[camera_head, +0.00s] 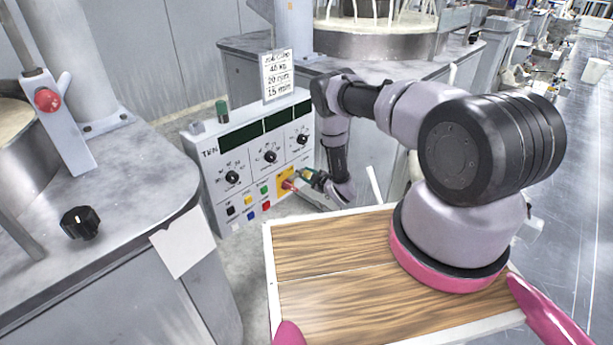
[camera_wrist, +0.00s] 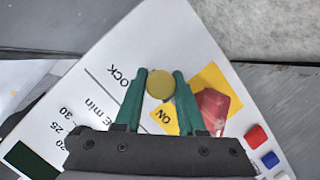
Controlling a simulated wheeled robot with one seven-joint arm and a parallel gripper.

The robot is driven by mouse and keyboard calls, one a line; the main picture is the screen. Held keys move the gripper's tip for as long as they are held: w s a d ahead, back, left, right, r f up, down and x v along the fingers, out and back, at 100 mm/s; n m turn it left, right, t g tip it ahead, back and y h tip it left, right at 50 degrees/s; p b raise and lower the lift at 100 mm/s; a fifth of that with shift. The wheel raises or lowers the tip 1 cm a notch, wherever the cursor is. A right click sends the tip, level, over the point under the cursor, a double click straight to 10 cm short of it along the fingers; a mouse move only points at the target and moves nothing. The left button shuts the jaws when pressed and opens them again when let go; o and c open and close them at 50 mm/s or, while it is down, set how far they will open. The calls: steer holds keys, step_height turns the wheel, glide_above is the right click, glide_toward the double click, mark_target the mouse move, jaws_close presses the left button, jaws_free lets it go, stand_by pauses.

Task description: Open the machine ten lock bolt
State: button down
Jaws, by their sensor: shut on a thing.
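The machine ten control box (camera_head: 240,155) stands left of centre in the head view, with "TEN" on its upper left. My gripper (camera_head: 307,173) reaches its lower right side from the right. In the wrist view my gripper (camera_wrist: 160,78) has its green fingers shut on a round, brass-coloured lock bolt (camera_wrist: 160,85), one finger on each side. The word "LOCK" is printed beside it. A red switch (camera_wrist: 213,107) on a yellow plate marked "ON" (camera_wrist: 210,77) sits close beside the right finger.
Dials, several coloured buttons (camera_head: 250,214) and a black knob (camera_head: 302,139) are on the same panel. A grey machine bench (camera_head: 130,180) stands at left. A wooden-topped tray (camera_head: 330,290) lies in front, below my arm. A sign (camera_head: 278,75) rises above the box.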

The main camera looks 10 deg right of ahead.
steer(key=w+d, duration=0.2)
steer(key=d, duration=0.1)
steer(key=shift+w+d, duration=0.15)
steer(key=c, duration=0.5)
jaws_free()
steer(key=v, duration=1)
steer(key=shift+s+d, duration=0.15)
steer(key=shift+s, duration=0.2)
steer(key=shift+r, duration=0.1)
